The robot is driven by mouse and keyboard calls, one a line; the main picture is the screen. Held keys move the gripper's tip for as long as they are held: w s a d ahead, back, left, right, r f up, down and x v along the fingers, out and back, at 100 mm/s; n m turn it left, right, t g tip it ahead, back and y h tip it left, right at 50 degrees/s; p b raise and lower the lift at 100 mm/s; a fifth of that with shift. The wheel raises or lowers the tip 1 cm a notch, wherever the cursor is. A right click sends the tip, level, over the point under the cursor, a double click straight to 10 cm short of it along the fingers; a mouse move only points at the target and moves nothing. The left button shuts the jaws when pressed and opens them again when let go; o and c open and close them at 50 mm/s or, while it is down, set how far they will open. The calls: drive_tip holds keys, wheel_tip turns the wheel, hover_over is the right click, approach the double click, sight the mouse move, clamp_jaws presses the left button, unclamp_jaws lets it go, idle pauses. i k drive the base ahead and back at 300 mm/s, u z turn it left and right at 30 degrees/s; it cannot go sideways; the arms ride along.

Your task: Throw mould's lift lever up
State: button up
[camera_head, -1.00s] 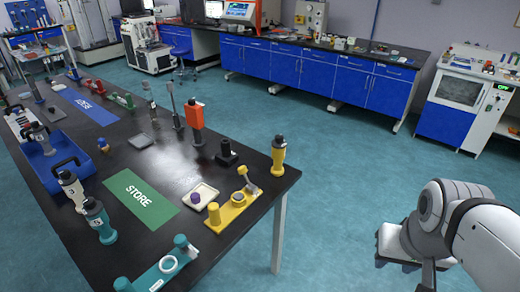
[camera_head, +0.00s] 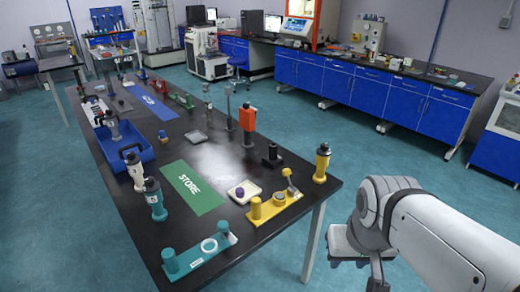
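No part is clearly marked as the mould or its lift lever. A teal base plate (camera_head: 205,257) nearer the front has a teal post and a white ring. My gripper (camera_head: 376,284) is at the bottom edge, right of the table and apart from it.
The black table (camera_head: 225,160) holds a green STORE mat (camera_head: 191,188), a blue tray (camera_head: 124,146), a white dish (camera_head: 244,191), an orange device on a stand (camera_head: 248,118) and several handled tools. Blue cabinets (camera_head: 350,92) line the back. Floor right of the table is open.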

sight(286, 172)
drive_tip(key=u, duration=0.15)
drive_tip(key=i, duration=1)
drive_tip(key=u, duration=0.05)
